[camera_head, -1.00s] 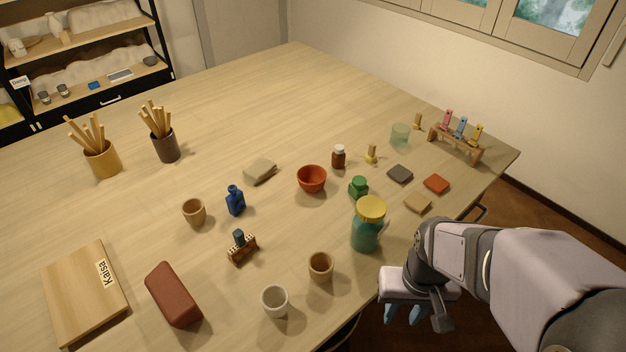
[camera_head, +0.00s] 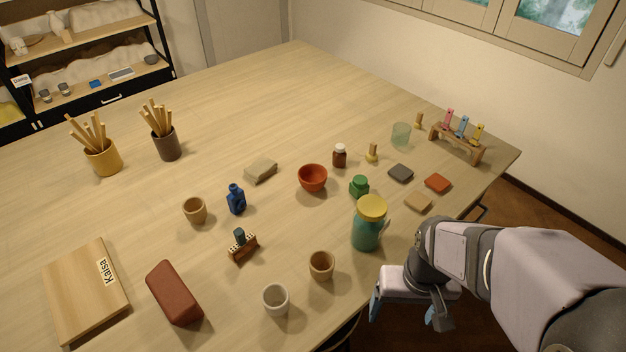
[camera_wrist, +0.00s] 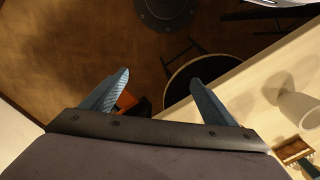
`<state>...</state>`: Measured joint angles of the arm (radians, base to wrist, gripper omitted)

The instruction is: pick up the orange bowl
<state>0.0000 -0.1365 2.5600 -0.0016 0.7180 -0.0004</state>
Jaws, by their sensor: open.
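My gripper (camera_head: 402,311) is at the table's near right edge, over the floor, well apart from the bowl. Its two blue fingers are spread with nothing between them. In the wrist view my open gripper (camera_wrist: 158,92) hangs over the brown floor, and the bowl does not show there.
A teal jar with a yellow lid (camera_head: 368,222) stands between my gripper and the bowl. A green jar (camera_head: 359,186), brown bottle (camera_head: 339,156) and folded cloth (camera_head: 261,170) are near the bowl. Several cups stand at the front. The far table is clear.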

